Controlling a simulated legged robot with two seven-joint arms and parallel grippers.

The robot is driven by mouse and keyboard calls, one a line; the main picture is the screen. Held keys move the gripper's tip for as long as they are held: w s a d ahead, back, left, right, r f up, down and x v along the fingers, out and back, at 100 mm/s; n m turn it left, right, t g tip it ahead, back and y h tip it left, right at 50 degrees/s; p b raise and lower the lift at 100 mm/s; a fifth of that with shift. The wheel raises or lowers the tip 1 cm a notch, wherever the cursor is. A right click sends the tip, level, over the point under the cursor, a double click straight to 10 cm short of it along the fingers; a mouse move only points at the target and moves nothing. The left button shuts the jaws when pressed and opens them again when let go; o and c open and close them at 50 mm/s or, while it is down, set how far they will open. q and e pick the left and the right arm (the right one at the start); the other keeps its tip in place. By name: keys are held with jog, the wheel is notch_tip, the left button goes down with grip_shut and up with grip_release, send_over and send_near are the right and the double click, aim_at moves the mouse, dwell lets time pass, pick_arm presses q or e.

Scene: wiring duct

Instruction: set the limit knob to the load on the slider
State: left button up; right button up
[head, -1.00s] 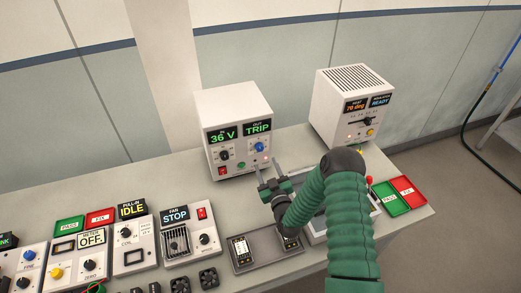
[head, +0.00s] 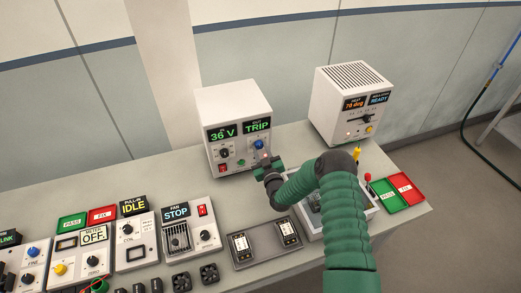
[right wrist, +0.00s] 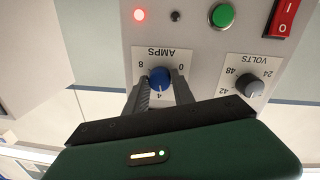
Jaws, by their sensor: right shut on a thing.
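The white supply box (head: 232,105) shows 36 V and TRIP on its displays. Its blue AMPS knob (right wrist: 160,78) is the limit knob; it also shows in the head view (head: 258,144). The knob's exact pointer direction is unclear. A slider (head: 367,121) sits on the white box at right, its scale too small to read.
A grey tray with two modules (head: 265,247) and a row of instruments lie in front. Bare bench lies left of the supply.

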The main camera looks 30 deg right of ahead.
grip_shut()
jog(key=shift+f+m+b, duration=0.25)
jog(key=shift+m+b, duration=0.15)
jog(key=shift+b, duration=0.2)
jog(key=shift+r+m+b, duration=0.1)
jog(key=shift+m+b, duration=0.4)
jog(key=shift+m, duration=0.2)
jog(key=shift+r, duration=0.1)
jog(key=o, duration=0.9)
grip_release()
jog(key=b+v, duration=0.3)
jog(key=v, duration=1.3)
jog(key=shift+s, duration=0.4)
